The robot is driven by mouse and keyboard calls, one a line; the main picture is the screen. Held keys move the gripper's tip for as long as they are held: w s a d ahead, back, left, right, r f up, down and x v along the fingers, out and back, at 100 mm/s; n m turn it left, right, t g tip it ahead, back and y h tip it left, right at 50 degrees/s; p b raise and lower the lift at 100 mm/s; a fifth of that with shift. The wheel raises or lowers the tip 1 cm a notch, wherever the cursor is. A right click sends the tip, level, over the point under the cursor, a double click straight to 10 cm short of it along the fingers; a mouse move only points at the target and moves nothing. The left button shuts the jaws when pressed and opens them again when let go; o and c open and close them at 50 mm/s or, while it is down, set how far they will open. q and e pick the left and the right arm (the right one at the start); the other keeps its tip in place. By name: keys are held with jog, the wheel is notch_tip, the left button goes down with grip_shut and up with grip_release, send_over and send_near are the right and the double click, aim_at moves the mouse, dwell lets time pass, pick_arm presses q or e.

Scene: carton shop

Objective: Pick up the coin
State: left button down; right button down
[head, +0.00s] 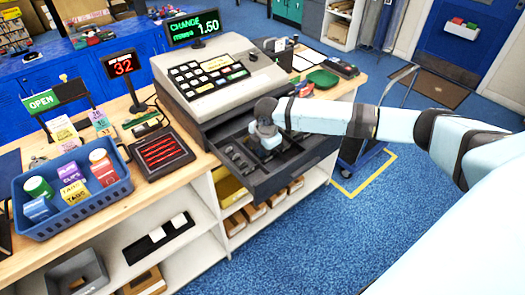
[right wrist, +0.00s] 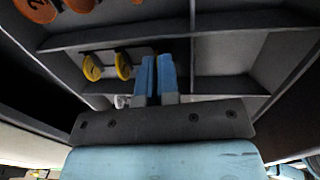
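The open cash drawer (head: 300,160) sticks out under the cash register (head: 215,72). My right gripper (head: 268,138) points down into it. In the right wrist view, gold coins (right wrist: 92,68) stand in a compartment left of my blue fingers (right wrist: 157,78). Copper coins (right wrist: 38,10) lie in the compartment beyond, at the top left. Small silver pieces, perhaps coins, show partly hidden just left of the fingers' base. The fingers are very close together with a thin dark gap. I cannot tell whether anything is between them. My left gripper is out of view.
A blue basket (head: 75,205) of small boxes and bottles stands at the counter's left. A green dish (head: 322,79) lies behind my right arm. Drawer dividers (right wrist: 250,43) run close around the fingers.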

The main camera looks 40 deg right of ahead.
notch_tip(320, 180, up, 20)
jog(key=b, duration=0.1)
jog(key=shift+f, duration=0.1)
dwell(0.8)
